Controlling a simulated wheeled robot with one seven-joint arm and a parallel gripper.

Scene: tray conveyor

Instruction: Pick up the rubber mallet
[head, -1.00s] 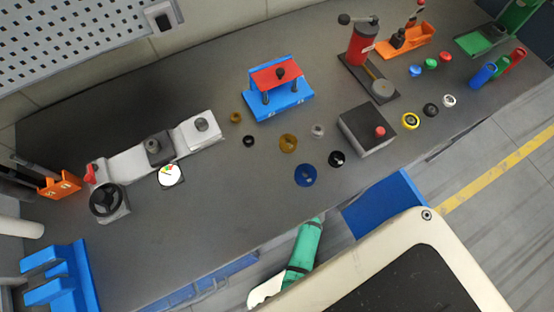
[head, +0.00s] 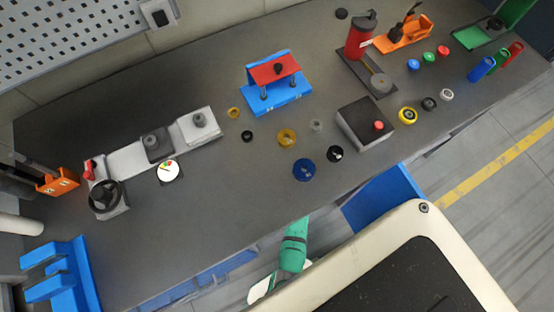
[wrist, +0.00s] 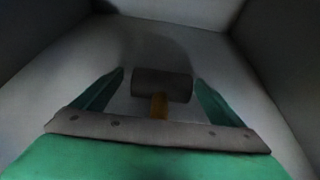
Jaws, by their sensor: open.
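The rubber mallet (wrist: 162,85) shows in the wrist view, with a dark cylindrical head lying crosswise and a yellow-brown handle (wrist: 160,106) running down toward my gripper. My gripper (wrist: 160,74) has two green fingers, spread apart, one on each side of the mallet head. The grey gripper body hides the lower end of the handle. The mallet lies on a pale floor between grey walls. Neither the mallet nor my gripper can be made out in the head view.
Grey walls (wrist: 262,45) close in around my gripper. In the head view, a blue bin-like object (head: 385,198) stands beside the dark bench (head: 240,200). The bench holds a red press (head: 361,38), a blue fixture (head: 278,98) and several small rings.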

